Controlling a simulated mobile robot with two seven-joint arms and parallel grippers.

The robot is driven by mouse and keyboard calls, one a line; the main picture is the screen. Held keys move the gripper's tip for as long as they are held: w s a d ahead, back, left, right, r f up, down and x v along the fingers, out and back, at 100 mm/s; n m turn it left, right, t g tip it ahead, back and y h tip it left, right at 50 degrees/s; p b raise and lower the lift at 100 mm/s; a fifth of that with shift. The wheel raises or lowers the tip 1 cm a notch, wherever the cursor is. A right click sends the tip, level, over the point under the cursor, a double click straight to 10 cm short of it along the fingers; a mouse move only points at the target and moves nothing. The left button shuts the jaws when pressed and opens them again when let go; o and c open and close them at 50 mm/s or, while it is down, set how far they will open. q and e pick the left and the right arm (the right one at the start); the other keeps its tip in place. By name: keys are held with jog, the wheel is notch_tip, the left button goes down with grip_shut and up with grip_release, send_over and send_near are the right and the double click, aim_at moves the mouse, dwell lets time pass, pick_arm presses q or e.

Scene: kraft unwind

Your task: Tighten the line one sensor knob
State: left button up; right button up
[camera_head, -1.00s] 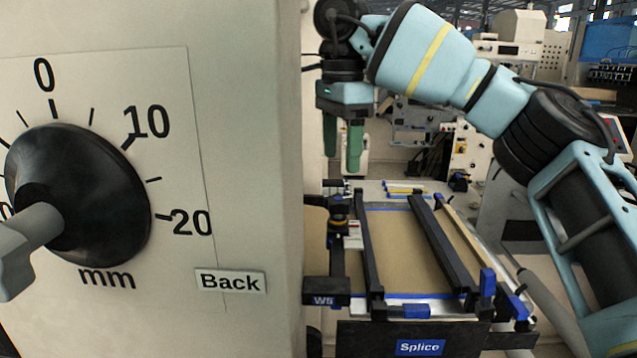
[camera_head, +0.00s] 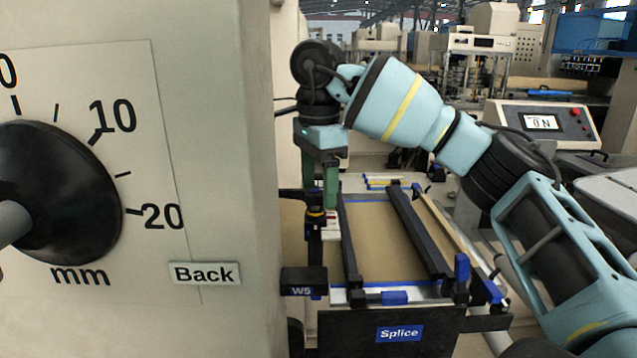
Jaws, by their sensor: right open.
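A small dark knob with an orange ring (camera_head: 316,211) stands on the sensor bracket at the left edge of the splice table (camera_head: 375,255). A block marked W5 (camera_head: 303,282) is in front of and below it. My right gripper (camera_head: 321,197) points down with green fingers. It is open, and its fingertips are at the knob's top in the picture. I cannot tell whether they touch it or stand around it. My left gripper is not in view.
A pale cabinet (camera_head: 225,180) fills the left, with a large black mm dial (camera_head: 70,190) and a "Back" label (camera_head: 205,273). Dark rails (camera_head: 420,235) run along the splice table. A console with a lit screen (camera_head: 542,122) stands behind my right arm.

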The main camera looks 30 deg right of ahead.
jog(key=shift+f, duration=0.1)
jog(key=c, duration=1)
jog(key=shift+m, duration=0.3)
jog(key=m, duration=0.5)
jog(key=shift+s, duration=0.15)
jog(key=m, duration=0.5)
jog(key=shift+s+a+m, duration=0.1)
jog(key=shift+a+m, duration=0.05)
jog(key=shift+m, duration=0.25)
jog(key=m, duration=0.5)
jog(key=shift+a+r, duration=0.15)
jog(key=shift+r, duration=0.1)
jog(key=m, duration=0.6)
jog(key=shift+a, duration=0.1)
